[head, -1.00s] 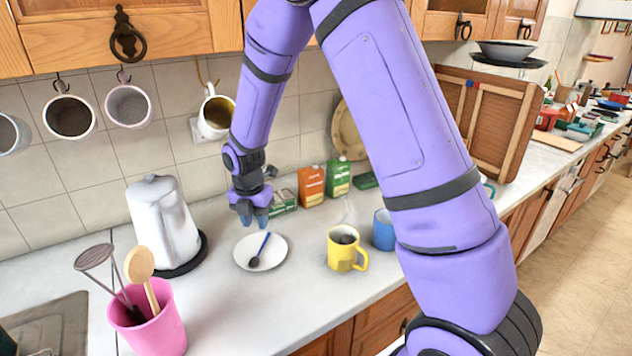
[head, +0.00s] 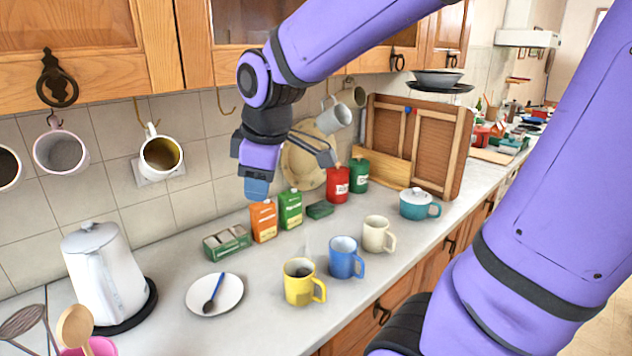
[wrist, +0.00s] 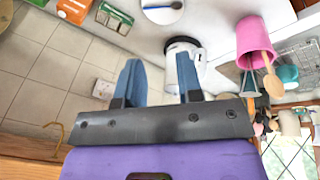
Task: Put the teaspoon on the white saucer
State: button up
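The teaspoon (head: 213,292) has a blue handle and a dark bowl. It lies on the white saucer (head: 232,298) on the counter, its handle pointing up and right. Part of the saucer (wrist: 152,16) and the teaspoon (wrist: 176,5) also show at the top edge of the wrist view. My gripper (head: 257,187) is raised above the counter, near the tiled wall, up and right of the saucer and well clear of it. In the wrist view, its two blue fingers (wrist: 159,72) stand apart with nothing between them.
A yellow mug (head: 298,288), blue mug (head: 345,262) and cream mug (head: 377,237) stand right of the saucer. A white kettle (head: 103,275) stands left. Cartons (head: 264,222) line the back below my gripper. Mugs (head: 160,157) hang from hooks under the cupboards.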

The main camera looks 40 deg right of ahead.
jog(key=s+r+m, duration=0.1)
jog(key=s+m, duration=0.3)
jog(key=s, duration=0.2)
jog(key=s+d+r+m+t, duration=0.1)
jog(key=s+r+m, duration=0.1)
jog(key=s+m, duration=0.3)
jog(key=shift+s+d+r+t, duration=0.25)
jog(key=shift+s+t, duration=0.05)
jog(key=shift+s, duration=0.45)
